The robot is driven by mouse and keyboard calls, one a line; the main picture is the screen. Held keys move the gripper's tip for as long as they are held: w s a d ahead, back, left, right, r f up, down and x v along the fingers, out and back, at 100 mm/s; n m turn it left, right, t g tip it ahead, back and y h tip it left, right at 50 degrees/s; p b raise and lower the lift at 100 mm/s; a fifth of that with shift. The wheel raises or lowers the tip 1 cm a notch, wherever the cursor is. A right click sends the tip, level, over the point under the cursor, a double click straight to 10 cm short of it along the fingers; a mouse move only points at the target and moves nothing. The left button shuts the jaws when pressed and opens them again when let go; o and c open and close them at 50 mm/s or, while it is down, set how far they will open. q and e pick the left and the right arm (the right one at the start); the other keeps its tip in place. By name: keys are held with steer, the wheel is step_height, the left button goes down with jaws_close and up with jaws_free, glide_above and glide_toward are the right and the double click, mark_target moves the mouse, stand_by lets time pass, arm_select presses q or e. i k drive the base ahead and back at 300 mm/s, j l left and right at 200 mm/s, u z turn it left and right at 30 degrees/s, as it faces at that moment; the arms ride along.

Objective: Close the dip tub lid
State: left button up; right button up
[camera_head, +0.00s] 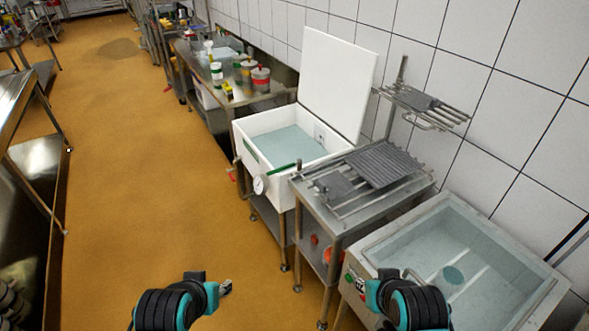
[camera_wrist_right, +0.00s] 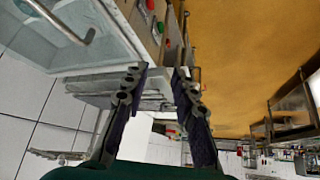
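The dip tub (camera_head: 250,137) is a white box with pale bluish liquid inside, standing on a metal frame beyond the grey rack table. Its white lid (camera_head: 337,85) stands open, tilted back toward the tiled wall. A dial and a green-edged strip show at the tub's front. My left gripper (camera_head: 225,287) is at the bottom middle over the floor, far from the tub; its fingers are too small to read. My right gripper (camera_wrist_right: 158,75) is open and empty in the wrist view, with a gap between its dark fingers. Both grippers are well short of the lid.
A steel basin (camera_head: 372,262) of water stands at front right, near my right arm. A metal table (camera_head: 345,222) with grey grids stands between it and the tub. A bench with jars (camera_head: 261,79) is behind the tub. The orange floor (camera_head: 150,190) is clear at left.

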mark_target(336, 75)
steer(key=i+j+u, duration=0.15)
steer(key=i+u, duration=0.15)
steer(key=i+j+u, duration=0.1)
steer(key=i+u, duration=0.15)
steer(key=i, duration=0.2)
steer(key=i+j+z, duration=0.15)
steer(key=i, duration=0.4)
steer(key=i+j+z, duration=0.15)
steer(key=i, duration=0.45)
